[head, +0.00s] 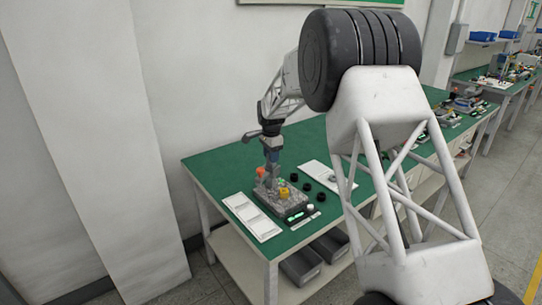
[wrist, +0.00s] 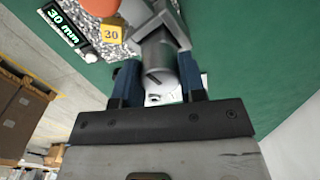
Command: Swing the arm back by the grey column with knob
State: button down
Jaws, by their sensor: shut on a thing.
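The grey column with knob (wrist: 157,58) shows in the wrist view as a grey cylinder with a dark slot in its end. My gripper (wrist: 159,78) has its two blue fingers closed on either side of it. A grey arm piece (wrist: 172,16) joins it at the top of the wrist view. In the head view my gripper (head: 272,156) points down over the speckled grey base (head: 290,207) on the green table. The column is too small there to make out clearly.
An orange part (head: 261,171) and a yellow "30" tag (wrist: 111,33) are at the base, with a display (wrist: 62,24) reading 30 mm. A white tray (head: 239,203) lies left, and several black rings (head: 308,187) lie right. The table's back left is clear.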

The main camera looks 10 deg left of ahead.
jog(key=m, duration=0.3)
jog(key=shift+r+m, duration=0.1)
jog(key=shift+m, duration=0.3)
jog(key=m, duration=0.8)
jog(key=shift+m, duration=2)
jog(key=c, duration=0.7)
grip_release()
jog(key=shift+r, duration=3.85)
